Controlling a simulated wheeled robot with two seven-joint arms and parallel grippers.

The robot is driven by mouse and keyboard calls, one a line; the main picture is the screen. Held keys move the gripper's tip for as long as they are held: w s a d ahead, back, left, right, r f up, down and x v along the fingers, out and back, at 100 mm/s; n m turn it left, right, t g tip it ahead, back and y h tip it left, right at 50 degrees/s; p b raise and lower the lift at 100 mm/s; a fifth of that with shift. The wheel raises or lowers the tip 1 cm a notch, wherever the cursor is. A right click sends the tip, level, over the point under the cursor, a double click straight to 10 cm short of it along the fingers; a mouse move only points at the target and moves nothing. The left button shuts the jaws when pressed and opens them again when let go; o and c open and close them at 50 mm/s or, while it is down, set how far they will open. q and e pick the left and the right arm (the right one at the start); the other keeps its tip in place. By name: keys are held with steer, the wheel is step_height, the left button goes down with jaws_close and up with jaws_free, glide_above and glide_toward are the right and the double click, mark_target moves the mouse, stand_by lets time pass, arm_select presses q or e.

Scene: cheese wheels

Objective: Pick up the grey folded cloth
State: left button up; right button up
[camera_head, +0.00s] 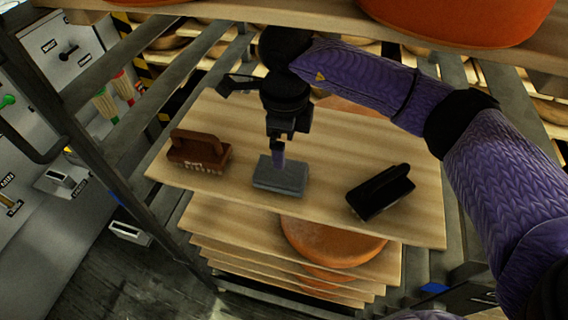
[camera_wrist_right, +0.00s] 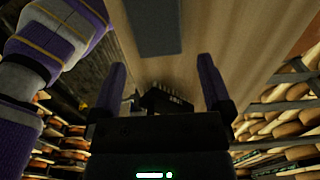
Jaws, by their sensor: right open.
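The grey folded cloth (camera_head: 281,179) lies flat on a wooden shelf board (camera_head: 330,135), between two brushes. It also shows at the top of the right wrist view (camera_wrist_right: 153,26), beyond the fingertips. I cannot tell whether a finger touches the cloth. My left gripper is not in view.
A brown brush (camera_head: 198,152) lies left of the cloth and a black brush (camera_head: 380,192) lies right of it. Metal rack posts (camera_head: 75,130) stand at the left. An upper shelf with orange cheese wheels (camera_head: 455,15) is overhead. More boards and a cheese wheel (camera_head: 325,245) lie below.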

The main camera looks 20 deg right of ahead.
steer(key=f+b, duration=0.1)
steer(key=f, duration=0.4)
steer(key=a+f+b, duration=0.1)
steer(key=f, duration=0.2)
steer(key=shift+f+b, duration=0.15)
steer(key=shift+b, duration=0.2)
steer(key=shift+c, duration=0.5)
steer(key=c, duration=0.8)
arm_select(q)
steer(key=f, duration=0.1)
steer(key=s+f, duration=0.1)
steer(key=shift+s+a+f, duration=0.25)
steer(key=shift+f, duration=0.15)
